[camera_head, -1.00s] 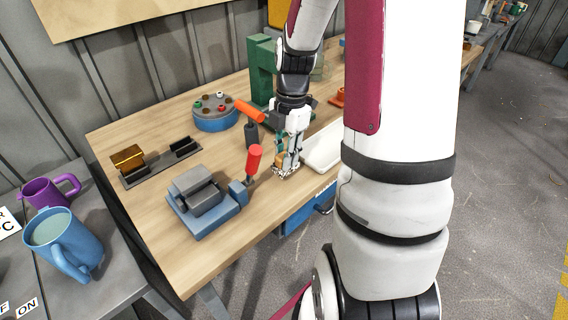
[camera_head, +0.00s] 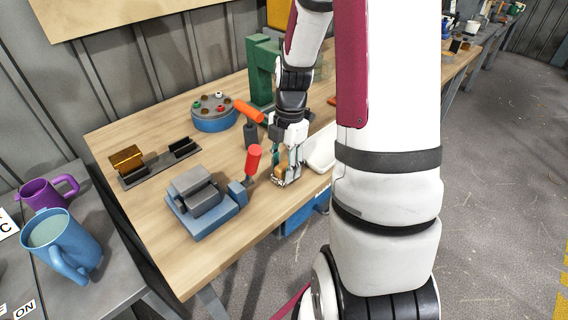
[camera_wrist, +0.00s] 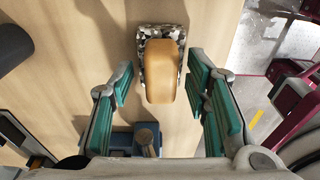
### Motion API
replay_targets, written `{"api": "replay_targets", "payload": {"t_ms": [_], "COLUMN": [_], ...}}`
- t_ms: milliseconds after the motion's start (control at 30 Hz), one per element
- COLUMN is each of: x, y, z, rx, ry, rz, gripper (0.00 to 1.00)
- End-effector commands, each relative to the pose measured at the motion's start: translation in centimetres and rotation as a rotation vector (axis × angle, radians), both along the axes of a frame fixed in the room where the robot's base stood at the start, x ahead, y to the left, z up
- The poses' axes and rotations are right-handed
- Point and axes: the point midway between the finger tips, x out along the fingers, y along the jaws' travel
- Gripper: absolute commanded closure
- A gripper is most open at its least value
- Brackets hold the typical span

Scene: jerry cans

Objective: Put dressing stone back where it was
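A tan, rounded block on a black-and-white speckled base (camera_wrist: 162,72) is on the wooden tabletop in the wrist view; I take it to be the dressing stone, though I cannot be sure. My gripper (camera_wrist: 160,88) is open, with its teal-padded fingers on either side of the block. Gaps show between the pads and the block. In the head view my gripper (camera_head: 287,180) is low over the front part of the table, and the tan block (camera_head: 280,173) is partly hidden by the fingers.
A blue-grey vice (camera_head: 203,203) and a red-handled clamp (camera_head: 253,160) stand left of my gripper. A white tray (camera_head: 321,152) lies close on the right. A round blue holder (camera_head: 214,115) stands behind.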

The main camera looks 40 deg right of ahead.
Motion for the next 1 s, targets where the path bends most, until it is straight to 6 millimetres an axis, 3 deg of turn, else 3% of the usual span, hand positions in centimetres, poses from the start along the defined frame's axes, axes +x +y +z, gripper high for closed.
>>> {"api": "replay_targets", "payload": {"t_ms": [200,333,700,1000], "x": [0.0,0.0,0.2,0.2], "y": [0.0,-0.2,-1.1,-1.4], "z": [0.2,1.3,8.6,12.0], "rx": [-0.001,-0.001,-0.003,-0.001], "ry": [-0.001,-0.002,-0.004,-0.002], "rz": [0.0,0.0,0.0,-0.001], "gripper": [0.57,0.57,0.57,0.57]}}
